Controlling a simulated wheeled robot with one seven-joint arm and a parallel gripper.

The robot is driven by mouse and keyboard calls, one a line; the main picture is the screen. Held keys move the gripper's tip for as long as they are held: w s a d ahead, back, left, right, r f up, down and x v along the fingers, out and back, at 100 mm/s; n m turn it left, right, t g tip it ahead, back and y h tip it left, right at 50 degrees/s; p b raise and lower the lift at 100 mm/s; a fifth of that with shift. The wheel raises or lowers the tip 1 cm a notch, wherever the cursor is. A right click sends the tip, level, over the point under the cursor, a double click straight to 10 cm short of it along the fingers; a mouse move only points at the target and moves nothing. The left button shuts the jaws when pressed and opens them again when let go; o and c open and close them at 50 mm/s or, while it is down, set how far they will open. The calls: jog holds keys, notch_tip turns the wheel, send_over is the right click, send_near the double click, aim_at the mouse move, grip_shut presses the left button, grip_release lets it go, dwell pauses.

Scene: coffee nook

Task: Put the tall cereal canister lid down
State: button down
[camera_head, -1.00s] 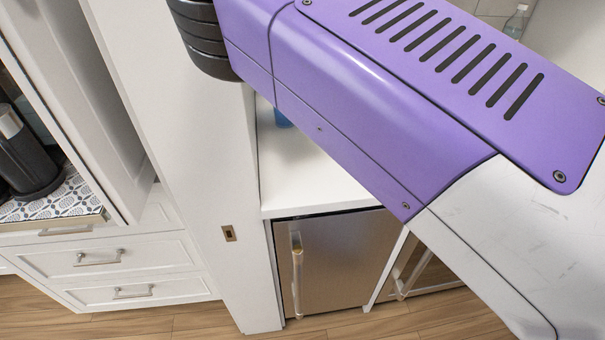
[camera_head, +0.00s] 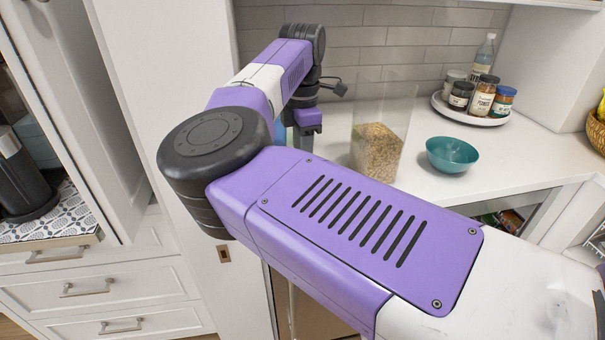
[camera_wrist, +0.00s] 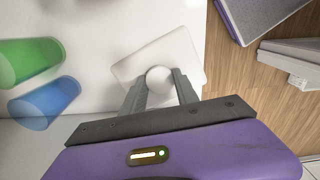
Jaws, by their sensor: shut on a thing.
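The lid (camera_wrist: 185,56) is a pale rectangular plate with a round knob, seen from above in the wrist view. My gripper (camera_wrist: 159,82) is shut on the knob, one finger on each side. The lid is over the white counter near its edge; I cannot tell whether it touches the surface. The tall cereal canister (camera_head: 380,147) is clear, square and open at the top, partly filled with cereal. It stands on the counter to the right of my wrist in the head view. The lid and fingertips are hidden there behind my arm.
A green cup (camera_wrist: 28,60) and a blue cup (camera_wrist: 45,103) are left of the lid. A teal bowl (camera_head: 452,154) and a turntable (camera_head: 470,117) with jars and a bottle are right of the canister. Wooden floor (camera_wrist: 235,75) lies beyond the counter edge.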

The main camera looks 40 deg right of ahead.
jog(key=shift+f, duration=2.95)
jog(key=shift+f, duration=0.15)
jog(key=c, duration=0.9)
grip_release()
notch_tip(320, 180, up, 12)
jog(key=shift+r+b, duration=0.2)
jog(key=shift+b, duration=0.15)
